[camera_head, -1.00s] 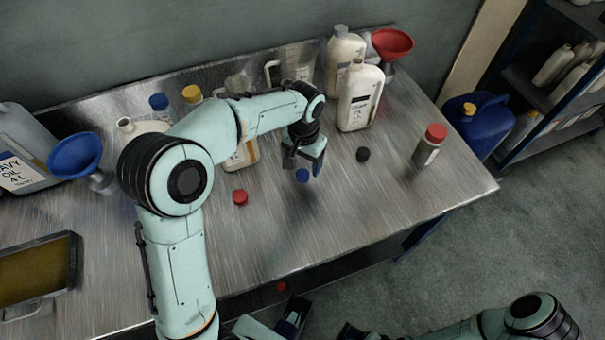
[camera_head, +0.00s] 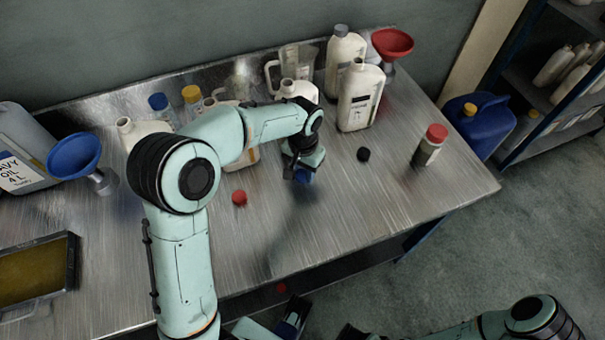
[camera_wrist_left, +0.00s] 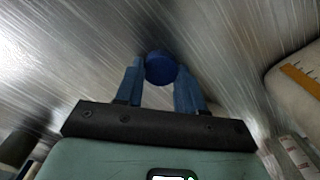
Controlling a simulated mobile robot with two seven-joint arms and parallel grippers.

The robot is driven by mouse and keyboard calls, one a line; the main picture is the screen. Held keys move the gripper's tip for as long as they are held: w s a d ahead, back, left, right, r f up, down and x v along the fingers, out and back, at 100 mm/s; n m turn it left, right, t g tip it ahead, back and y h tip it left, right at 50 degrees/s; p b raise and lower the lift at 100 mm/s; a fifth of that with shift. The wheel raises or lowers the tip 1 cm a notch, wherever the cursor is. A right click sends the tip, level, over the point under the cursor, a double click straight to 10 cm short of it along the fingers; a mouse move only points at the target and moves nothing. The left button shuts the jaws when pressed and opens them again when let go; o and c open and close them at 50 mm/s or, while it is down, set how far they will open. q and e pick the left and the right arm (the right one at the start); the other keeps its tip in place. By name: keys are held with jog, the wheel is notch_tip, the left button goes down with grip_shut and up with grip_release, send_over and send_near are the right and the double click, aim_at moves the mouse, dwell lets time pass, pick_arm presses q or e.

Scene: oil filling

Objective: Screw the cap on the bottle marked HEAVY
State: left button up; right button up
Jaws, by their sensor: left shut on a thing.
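My left gripper (camera_head: 303,174) is shut on a blue cap, which shows between the blue fingertips in the left wrist view (camera_wrist_left: 160,67). The gripper points down over the middle of the metal table, and a dark shadow lies below it. A large grey jug (camera_head: 28,140) stands at the left edge of the head view. Its cut-off label reads "AVY OIL 4L"; its mouth is not visible. Several white bottles stand at the back, one with an open neck (camera_head: 126,124) partly behind my left arm. My right gripper's jaws at the bottom edge cannot be made out clearly.
A red cap (camera_head: 239,198) and a black cap (camera_head: 363,154) lie on the table (camera_head: 370,205). A blue funnel (camera_head: 75,156), a red funnel (camera_head: 392,43), an oil-filled tray (camera_head: 35,272) and a red-capped bottle (camera_head: 430,146) stand around. The front right is clear.

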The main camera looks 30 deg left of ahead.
aim_at(303, 174)
pick_arm(q)
jog(key=shift+r, duration=0.1)
notch_tip(303, 174, up, 20)
jog(key=p, duration=0.3)
jog(key=shift+p, duration=0.35)
dwell(0.3)
